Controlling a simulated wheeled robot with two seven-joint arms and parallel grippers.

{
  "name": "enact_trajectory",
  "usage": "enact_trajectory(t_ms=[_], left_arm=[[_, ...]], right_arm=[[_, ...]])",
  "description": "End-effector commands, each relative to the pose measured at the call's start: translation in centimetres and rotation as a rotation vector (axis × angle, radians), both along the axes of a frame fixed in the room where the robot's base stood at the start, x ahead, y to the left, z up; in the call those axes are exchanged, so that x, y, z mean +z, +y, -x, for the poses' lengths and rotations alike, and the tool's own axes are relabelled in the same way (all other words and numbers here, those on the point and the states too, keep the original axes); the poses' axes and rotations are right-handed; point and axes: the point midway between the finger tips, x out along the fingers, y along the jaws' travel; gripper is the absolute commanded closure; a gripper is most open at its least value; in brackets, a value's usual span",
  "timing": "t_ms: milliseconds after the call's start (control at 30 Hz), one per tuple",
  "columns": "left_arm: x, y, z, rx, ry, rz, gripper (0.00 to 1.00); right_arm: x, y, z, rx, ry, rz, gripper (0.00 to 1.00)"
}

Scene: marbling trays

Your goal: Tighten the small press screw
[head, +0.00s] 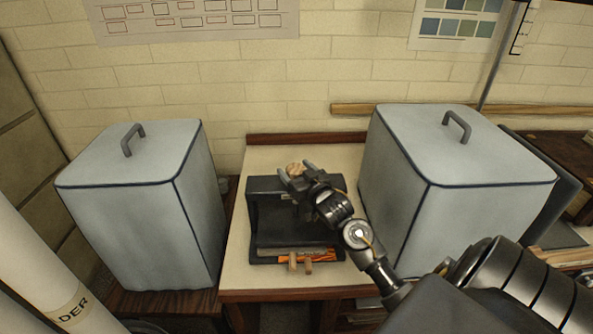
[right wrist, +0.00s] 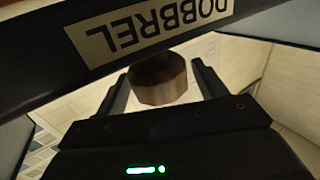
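A small black press (head: 262,215) stands on the pale tabletop between two grey-blue covered boxes. A round wooden screw knob (head: 295,168) sits at its top. My right gripper (head: 297,173) reaches over the press with its fingers on either side of the knob. In the right wrist view the brown knob (right wrist: 158,82) lies between the two open black fingers (right wrist: 160,88), with a narrow gap visible beside it. The knob's far side and the screw's shaft are hidden. My left gripper is not in view.
A large covered box (head: 140,215) stands left, and another (head: 400,190) stands close on the right. Small wooden pegs and an orange item (head: 322,256) show at the press's front. A dark bar with a "DOBBREL" label (right wrist: 120,30) crosses the wrist view.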

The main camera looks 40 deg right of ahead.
Motion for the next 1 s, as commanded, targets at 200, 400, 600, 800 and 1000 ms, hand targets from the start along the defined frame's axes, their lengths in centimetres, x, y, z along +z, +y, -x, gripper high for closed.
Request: enact_trajectory(t_ms=[200,400,600,800,1000], left_arm=[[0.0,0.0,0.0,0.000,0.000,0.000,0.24],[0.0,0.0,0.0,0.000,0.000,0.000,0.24],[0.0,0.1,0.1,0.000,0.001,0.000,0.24],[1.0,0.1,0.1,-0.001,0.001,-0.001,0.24],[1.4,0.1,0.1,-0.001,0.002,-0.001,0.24]], right_arm=[[0.0,0.0,0.0,0.000,0.000,0.000,0.58],[0.0,0.1,0.0,-0.013,-0.002,-0.003,0.69],[0.2,0.2,-0.1,-0.162,-0.008,-0.010,0.69],[0.4,0.2,-0.2,-0.332,-0.006,-0.010,0.69],[0.2,0.1,-0.1,-0.410,-0.002,-0.001,0.69]])
